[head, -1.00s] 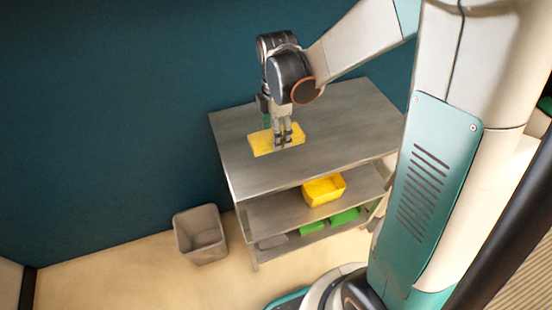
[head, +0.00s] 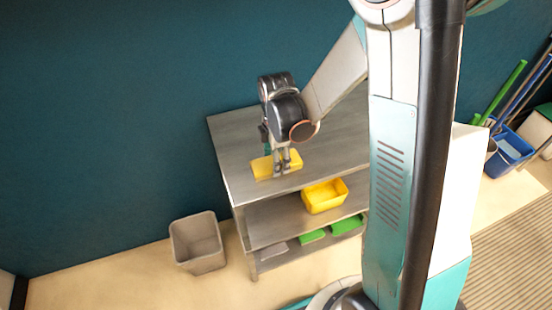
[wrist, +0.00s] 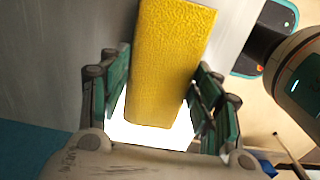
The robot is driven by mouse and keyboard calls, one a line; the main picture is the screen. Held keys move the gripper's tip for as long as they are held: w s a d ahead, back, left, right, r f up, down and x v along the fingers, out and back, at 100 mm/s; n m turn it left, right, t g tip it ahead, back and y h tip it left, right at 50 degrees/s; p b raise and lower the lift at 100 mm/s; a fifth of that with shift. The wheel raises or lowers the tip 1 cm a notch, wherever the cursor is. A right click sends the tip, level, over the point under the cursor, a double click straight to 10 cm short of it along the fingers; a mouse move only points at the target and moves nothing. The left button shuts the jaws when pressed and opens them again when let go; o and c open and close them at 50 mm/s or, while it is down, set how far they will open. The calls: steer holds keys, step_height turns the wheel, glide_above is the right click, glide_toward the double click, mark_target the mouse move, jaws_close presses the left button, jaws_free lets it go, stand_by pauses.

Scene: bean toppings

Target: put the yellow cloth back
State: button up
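The yellow cloth (head: 262,168) is a thick, folded-looking block above or on the grey top of the shelf unit (head: 232,150), near its front edge. My gripper (head: 282,170) points down at it. In the wrist view the yellow cloth (wrist: 170,60) runs lengthwise between the two green-padded fingers of my gripper (wrist: 160,95), which are shut on its sides. I cannot tell whether its underside touches the top. A yellow open bin (head: 325,196) stands on the shelf below.
A grey waste bin (head: 197,243) stands on the floor left of the unit. A blue bucket (head: 511,150) with long-handled tools is at far right.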

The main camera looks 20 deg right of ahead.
steer(key=o, duration=0.4)
steer(key=shift+o, duration=0.2)
step_height(320, 180, up, 12)
steer(key=p, duration=0.4)
steer(key=s+r+m+t, duration=0.7)
steer(key=s+r+m, duration=0.6)
steer(key=m, duration=0.5)
steer(key=shift+s, duration=0.95)
